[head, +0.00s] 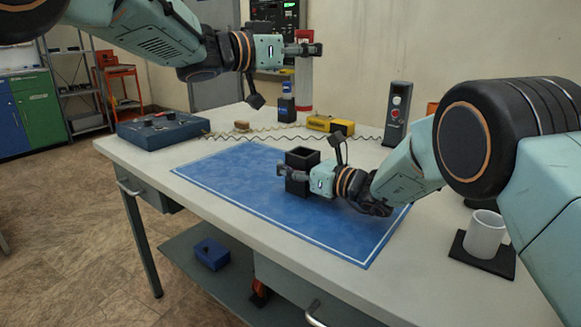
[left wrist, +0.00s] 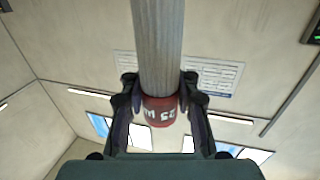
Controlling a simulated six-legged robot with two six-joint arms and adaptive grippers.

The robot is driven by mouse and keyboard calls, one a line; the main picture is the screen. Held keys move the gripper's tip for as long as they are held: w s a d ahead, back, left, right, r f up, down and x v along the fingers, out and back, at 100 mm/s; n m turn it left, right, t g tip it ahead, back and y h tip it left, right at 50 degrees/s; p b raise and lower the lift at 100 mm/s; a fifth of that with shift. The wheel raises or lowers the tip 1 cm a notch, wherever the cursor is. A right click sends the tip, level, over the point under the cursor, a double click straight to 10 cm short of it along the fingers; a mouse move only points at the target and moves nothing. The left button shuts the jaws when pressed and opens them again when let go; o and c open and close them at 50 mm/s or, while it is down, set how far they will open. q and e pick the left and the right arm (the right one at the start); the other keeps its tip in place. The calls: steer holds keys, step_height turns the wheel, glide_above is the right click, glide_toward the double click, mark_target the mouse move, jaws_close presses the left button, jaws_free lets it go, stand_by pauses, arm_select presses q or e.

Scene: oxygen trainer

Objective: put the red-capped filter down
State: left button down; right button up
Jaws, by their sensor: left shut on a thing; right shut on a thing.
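The red-capped filter (head: 304,85) is a pale upright cylinder with a red end at the top, held in the air above the back of the table. My left gripper (head: 303,49) is shut on it near the red cap. In the left wrist view the filter's grey body (left wrist: 158,45) and red cap with white lettering (left wrist: 160,109) show between the fingers. My right gripper (head: 290,172) is shut on a black square open-topped holder (head: 302,157) on the blue mat (head: 235,178). The inside of the holder is mostly hidden.
A blue control box (head: 160,131) stands at the table's left. A yellow device (head: 330,124), a blue-topped item on a black block (head: 286,108) and a grey upright unit (head: 397,112) stand at the back. A white cup (head: 485,233) sits front right. The mat's left part is clear.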

arm_select(q)
step_height(320, 180, down, 18)
steer(key=shift+r, duration=0.2)
steer(key=c, duration=1)
jaws_free()
steer(key=v, duration=1.2)
steer(key=shift+r, duration=0.2)
arm_select(e)
steer(key=o, duration=1.4)
steer(key=shift+o, duration=0.2)
